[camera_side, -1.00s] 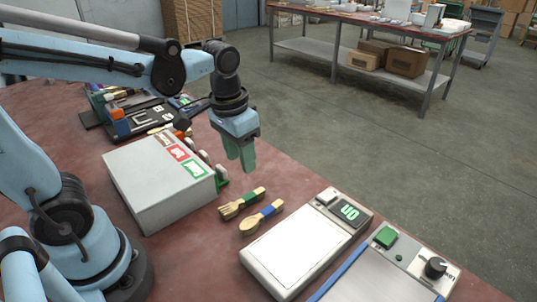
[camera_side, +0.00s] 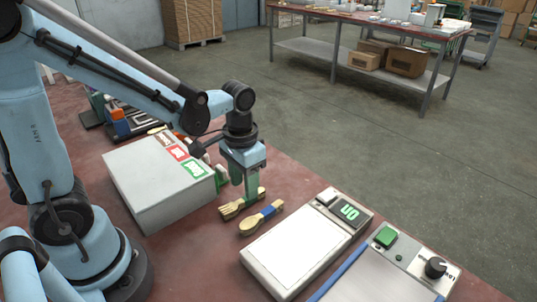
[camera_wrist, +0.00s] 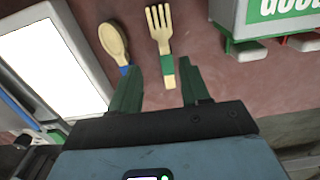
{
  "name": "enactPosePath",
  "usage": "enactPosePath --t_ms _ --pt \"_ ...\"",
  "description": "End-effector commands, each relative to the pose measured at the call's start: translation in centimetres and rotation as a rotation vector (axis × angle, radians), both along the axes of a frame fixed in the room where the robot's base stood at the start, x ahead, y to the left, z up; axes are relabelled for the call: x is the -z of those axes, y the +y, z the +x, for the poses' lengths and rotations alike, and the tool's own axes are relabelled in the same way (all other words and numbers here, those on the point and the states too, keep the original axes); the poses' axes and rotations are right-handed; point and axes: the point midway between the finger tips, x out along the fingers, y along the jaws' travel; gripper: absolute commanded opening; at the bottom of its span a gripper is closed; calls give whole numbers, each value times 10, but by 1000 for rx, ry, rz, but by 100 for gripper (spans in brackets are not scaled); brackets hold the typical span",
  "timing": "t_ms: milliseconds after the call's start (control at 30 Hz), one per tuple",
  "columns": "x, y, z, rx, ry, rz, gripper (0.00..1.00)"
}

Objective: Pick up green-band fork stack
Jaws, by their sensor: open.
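The green-band fork stack (camera_side: 232,209) lies on the red-brown table between the grey box and the white-topped scale. In the wrist view the fork stack (camera_wrist: 159,30) points its tines away from me, and its green band (camera_wrist: 167,65) sits just ahead of the gap between my fingers. My gripper (camera_side: 246,189) points down above the band end of the fork stack, and its green fingers hide part of it. Whether a fingertip touches the fork or table is unclear.
A blue-band spoon stack (camera_side: 261,217) lies close beside the fork; it also shows in the wrist view (camera_wrist: 114,42). A grey box (camera_side: 160,185) with red and green labels stands left. A scale (camera_side: 300,250) with a lit display lies right.

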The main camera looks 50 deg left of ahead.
Motion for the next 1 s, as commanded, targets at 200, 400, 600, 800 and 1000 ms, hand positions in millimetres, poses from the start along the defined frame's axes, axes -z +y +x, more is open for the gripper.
enactPosePath --t_ms 200,400,600,800,1000 --pt "14 4 0 -1 0 0 46" --pt "37 8 0 0 0 0 46" --pt "50 8 -1 1 -1 -1 46" --pt "52 8 -1 1 -2 -1 46" --pt "52 8 -1 1 -1 -1 31"
